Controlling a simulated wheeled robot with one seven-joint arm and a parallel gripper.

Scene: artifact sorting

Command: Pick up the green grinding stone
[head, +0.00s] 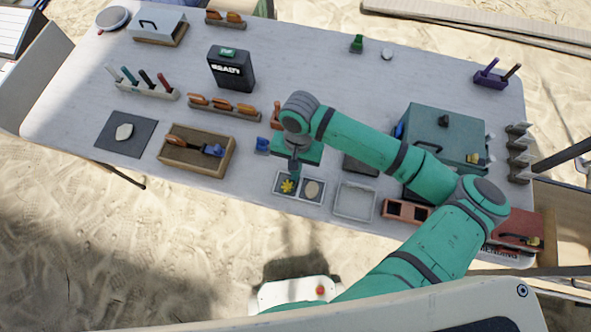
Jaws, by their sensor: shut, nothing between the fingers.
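A small green object (357,43) stands at the back of the table, right of the middle. It may be the green grinding stone, but it is too small to tell. My gripper (294,178) points down over the front middle of the table, just above a small two-part tray (276,185). It is shut and empty, and far from the green object. The tray holds a yellow star-shaped piece (287,186) and a round beige stone (312,188).
A pale stone (387,54) lies beside the green object. A black box marked READY (231,72) stands back left. A teal case (447,133) stands at right, partly behind my arm. An empty grey tray (354,201) is at the front. The back middle of the table (310,65) is clear.

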